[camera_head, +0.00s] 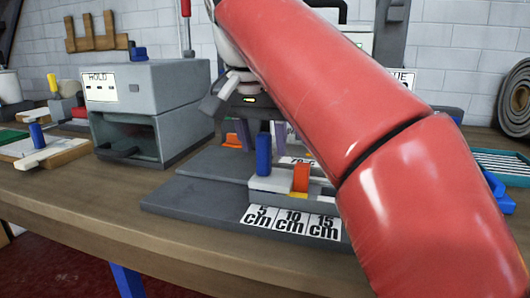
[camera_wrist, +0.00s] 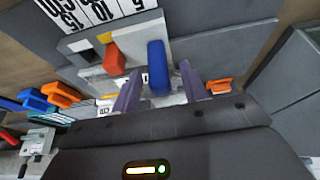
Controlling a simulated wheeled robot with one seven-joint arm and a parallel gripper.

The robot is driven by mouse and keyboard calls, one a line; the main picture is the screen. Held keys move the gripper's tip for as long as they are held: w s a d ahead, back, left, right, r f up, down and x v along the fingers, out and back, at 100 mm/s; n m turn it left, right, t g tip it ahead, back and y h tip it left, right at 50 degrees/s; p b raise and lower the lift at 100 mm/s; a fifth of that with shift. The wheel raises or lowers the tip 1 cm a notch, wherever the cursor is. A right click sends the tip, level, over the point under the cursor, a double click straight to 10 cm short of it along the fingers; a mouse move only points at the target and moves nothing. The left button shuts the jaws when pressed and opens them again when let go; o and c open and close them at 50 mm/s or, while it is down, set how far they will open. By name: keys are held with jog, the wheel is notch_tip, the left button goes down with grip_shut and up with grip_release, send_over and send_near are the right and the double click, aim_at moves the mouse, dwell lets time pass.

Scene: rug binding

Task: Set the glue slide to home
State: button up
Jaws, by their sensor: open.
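A sign ending in "UE" (camera_head: 403,78) shows at the back right, mostly hidden by my red arm. I cannot tell which part is the glue slide. A grey stepped fixture (camera_head: 185,195) has a 5, 10, 15 cm scale (camera_head: 290,222) on its front. A blue post (camera_head: 263,155) and an orange tab (camera_head: 301,179) stand on its light block. My gripper (camera_head: 262,135) is open, with its purple fingers behind the blue post. In the wrist view the blue post (camera_wrist: 158,68) appears between the fingertips (camera_wrist: 159,88); touching is not clear.
A grey "HOLD" machine (camera_head: 150,105) stands to the left. Further left is a wooden jig with a blue peg (camera_head: 37,135). A teal-edged tray (camera_head: 500,162) and a rolled rug (camera_head: 515,100) are at the right. The front strip of the bench (camera_head: 120,215) is clear.

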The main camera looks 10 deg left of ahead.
aim_at(265, 152)
jog(key=shift+b+x, duration=0.45)
jog(key=shift+x, duration=1.05)
jog(key=shift+c, duration=0.2)
grip_shut()
